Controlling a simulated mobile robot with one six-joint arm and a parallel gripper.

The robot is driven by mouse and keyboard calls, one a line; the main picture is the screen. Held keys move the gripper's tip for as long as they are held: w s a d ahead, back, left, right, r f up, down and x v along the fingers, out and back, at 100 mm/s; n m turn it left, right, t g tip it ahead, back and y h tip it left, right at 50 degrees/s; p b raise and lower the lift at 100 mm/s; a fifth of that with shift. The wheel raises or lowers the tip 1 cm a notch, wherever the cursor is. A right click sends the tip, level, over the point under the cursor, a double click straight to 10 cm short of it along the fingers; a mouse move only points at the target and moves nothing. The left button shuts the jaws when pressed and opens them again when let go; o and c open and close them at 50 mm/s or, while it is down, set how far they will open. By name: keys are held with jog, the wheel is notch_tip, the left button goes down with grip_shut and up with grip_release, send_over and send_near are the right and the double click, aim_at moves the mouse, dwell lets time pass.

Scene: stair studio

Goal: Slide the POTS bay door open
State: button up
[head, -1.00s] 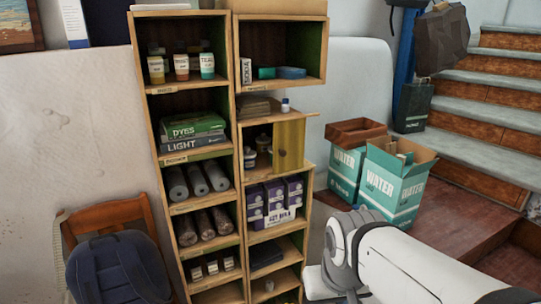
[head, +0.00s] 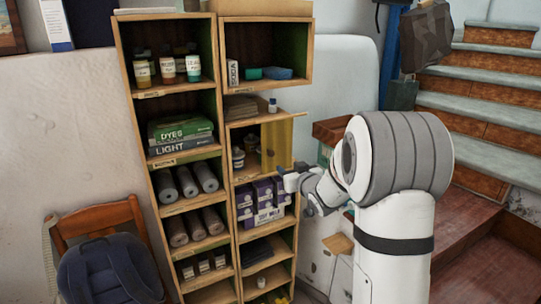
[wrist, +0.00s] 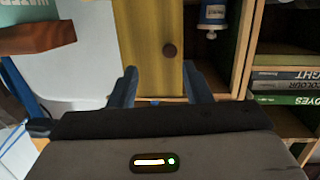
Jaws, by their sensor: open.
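The bay door (head: 277,143) is a yellow wooden panel over the right part of its bay in the right-hand shelf column. The bay's left part is uncovered and shows small white pots (head: 238,158). In the head view my gripper (head: 292,184) is beside the door's lower right corner. Contact with the knob cannot be told.
Purple and white boxes (head: 262,200) fill the bay below. A thin board (head: 298,113) sticks out to the right above the door. Books (head: 180,135) lie in the left column. Stairs (head: 490,115) rise at far right.

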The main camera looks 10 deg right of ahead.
aim_at(272, 155)
jog(key=w+a, duration=0.1)
jog(key=w, duration=0.2)
jog(key=w+a+y+p, duration=0.1)
jog(key=w, duration=0.2)
jog(key=w+a+n+t+y+p, duration=0.1)
jog(key=w, duration=0.2)
jog(key=shift+w+a+f, duration=0.1)
jog(key=shift+a+f, duration=0.05)
grip_shut()
dwell(0.4)
